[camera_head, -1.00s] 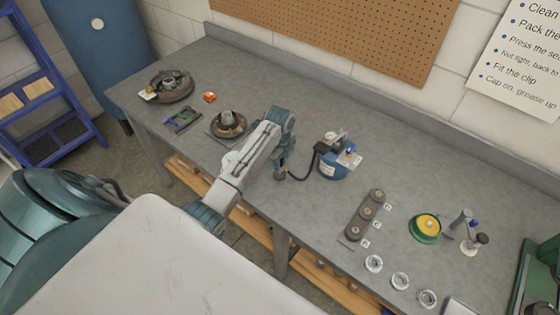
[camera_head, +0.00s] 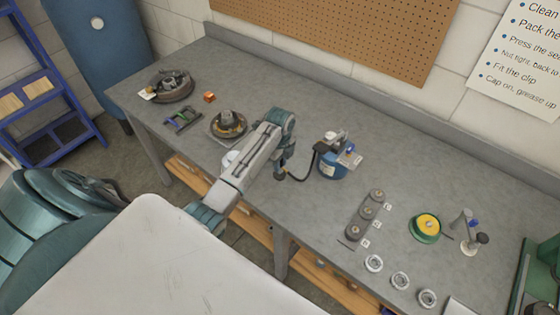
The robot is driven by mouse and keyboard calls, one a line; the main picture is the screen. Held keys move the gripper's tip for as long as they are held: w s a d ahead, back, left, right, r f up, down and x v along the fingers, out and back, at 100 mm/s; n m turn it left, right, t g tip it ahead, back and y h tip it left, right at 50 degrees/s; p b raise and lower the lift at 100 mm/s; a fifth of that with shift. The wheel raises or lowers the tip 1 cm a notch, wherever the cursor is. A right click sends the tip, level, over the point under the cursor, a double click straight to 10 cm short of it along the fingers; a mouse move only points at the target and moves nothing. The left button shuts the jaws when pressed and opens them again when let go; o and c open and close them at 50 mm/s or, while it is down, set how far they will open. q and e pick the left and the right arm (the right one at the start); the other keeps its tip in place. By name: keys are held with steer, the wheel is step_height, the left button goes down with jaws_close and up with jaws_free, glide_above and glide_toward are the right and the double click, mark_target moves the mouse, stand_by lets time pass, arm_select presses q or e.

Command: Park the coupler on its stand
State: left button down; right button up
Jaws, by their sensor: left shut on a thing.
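My left gripper (camera_head: 281,170) hangs over the middle of the bench, pointing down. It is shut on the coupler (camera_head: 280,177) at the end of a black hose (camera_head: 303,172). The coupler is small and mostly hidden by the gripper; I cannot tell whether it touches the bench. The hose runs right to a blue grease can (camera_head: 332,166) with a metal pump head on top. I cannot clearly make out the coupler's stand; small fittings show at the can's top. My right gripper is not in view.

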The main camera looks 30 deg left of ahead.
arm_select(q)
steer(key=shift+f, duration=0.65)
stand_by(1.5)
steer(key=c, duration=0.7)
jaws_free()
steer(key=shift+c, duration=0.2)
steer(key=shift+r, duration=0.1)
steer(key=shift+r, duration=3.45)
